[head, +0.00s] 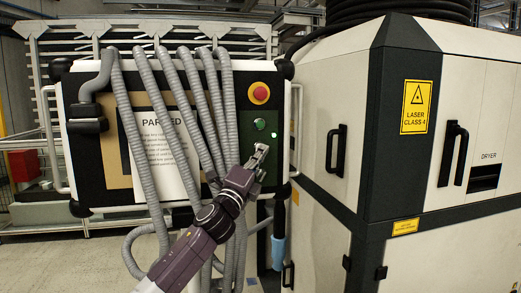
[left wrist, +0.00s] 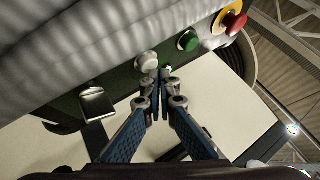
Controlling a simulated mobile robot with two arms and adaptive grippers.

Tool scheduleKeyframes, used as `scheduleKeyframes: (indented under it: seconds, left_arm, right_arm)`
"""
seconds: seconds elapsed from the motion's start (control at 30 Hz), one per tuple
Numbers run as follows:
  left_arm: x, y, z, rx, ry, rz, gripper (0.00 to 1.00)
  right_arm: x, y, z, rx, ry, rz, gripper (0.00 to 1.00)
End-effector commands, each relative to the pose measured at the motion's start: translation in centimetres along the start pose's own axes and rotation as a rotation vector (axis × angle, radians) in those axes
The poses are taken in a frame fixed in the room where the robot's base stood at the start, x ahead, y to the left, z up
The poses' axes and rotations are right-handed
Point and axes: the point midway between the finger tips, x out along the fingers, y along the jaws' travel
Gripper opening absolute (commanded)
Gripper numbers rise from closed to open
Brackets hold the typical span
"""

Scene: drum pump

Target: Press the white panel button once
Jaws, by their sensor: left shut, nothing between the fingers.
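The white button (left wrist: 147,62) is on the green strip of the panel (head: 245,160), beyond the green button from the red one. It shows in the left wrist view just left of my left gripper's tips (left wrist: 161,75). My left gripper (head: 262,148) is shut and empty, in front of the lower part of the strip. I cannot tell whether the fingertips touch the panel. My right gripper is not in view.
A green button (head: 260,124) and a red mushroom button (head: 260,93) on yellow sit above. A small green light (head: 274,135) is beside them. Grey hoses (head: 150,150) hang over the panel, partly covering a paper sign (head: 168,150). A white machine cabinet (head: 325,100) stands at right.

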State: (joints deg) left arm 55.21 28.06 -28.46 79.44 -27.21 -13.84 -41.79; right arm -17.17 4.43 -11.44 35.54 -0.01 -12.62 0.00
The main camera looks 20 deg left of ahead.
Motion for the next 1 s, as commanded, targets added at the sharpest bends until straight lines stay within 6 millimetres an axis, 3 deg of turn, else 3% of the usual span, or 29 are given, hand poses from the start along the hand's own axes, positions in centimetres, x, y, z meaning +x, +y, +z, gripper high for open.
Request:
scheduleKeyframes:
  seconds: [1.0]
  left_arm:
    - [0.59, 0.32, 0.48, 0.0, -0.001, -0.001, 0.0]
  right_arm:
    - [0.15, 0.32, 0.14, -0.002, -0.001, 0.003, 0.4]
